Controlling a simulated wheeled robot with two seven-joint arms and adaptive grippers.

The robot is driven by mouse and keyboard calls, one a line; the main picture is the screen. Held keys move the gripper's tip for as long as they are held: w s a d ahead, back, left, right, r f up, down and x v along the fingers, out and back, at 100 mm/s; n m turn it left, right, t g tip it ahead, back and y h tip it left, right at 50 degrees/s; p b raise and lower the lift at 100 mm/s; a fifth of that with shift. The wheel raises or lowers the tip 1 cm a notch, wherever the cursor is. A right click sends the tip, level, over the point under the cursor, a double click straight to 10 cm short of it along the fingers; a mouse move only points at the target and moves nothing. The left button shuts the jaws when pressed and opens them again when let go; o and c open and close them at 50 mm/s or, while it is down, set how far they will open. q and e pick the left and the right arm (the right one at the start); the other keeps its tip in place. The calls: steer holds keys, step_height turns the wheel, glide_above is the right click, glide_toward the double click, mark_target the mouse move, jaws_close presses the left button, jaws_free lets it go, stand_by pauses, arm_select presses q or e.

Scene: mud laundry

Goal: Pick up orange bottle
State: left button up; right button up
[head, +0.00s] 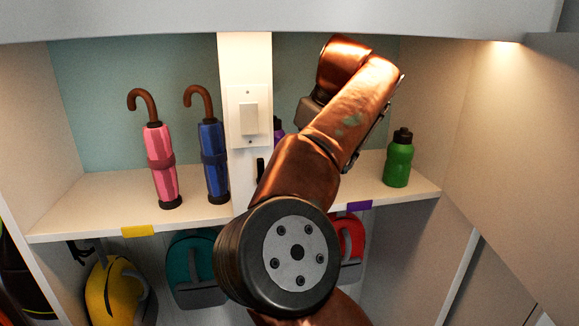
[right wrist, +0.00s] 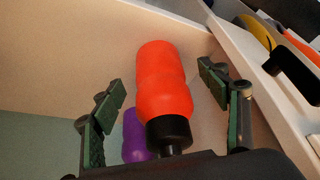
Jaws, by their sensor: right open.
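The orange bottle (right wrist: 163,85) with a black cap shows in the right wrist view, its cap end toward my palm. My right gripper (right wrist: 161,84) is open, with one finger on each side of the bottle and visible gaps between fingers and bottle. In the head view the orange bottle is hidden behind my copper-coloured right arm, as are the right gripper's fingers. My left gripper is not in view.
A purple bottle (right wrist: 135,136) is close beside the orange one. On the shelf (head: 100,205) stand a green bottle (head: 398,160) at right, and pink (head: 161,160) and blue (head: 214,158) umbrellas at left. A post with a switch (head: 249,118) divides the shelf. Helmets hang below, one yellow (head: 112,290).

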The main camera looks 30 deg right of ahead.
steer(key=shift+w+r, duration=0.1)
steer(key=shift+w, duration=0.1)
steer(key=w+p, duration=0.1)
steer(key=w+a, duration=0.1)
steer(key=w, duration=0.1)
steer(key=w+p, duration=0.1)
steer(key=shift+w+a+f+p, duration=0.25)
steer(key=shift+a+f+p, duration=0.05)
steer(key=shift+p, duration=0.05)
steer(key=shift+a+f, duration=0.1)
steer(key=shift+f, duration=0.2)
steer(key=shift+s, duration=0.2)
steer(key=shift+c, duration=0.3)
steer(key=shift+w+f, duration=0.1)
steer(key=shift+w, duration=0.1)
steer(key=c, duration=0.5)
steer(key=shift+s, duration=0.15)
steer(key=c, duration=0.8)
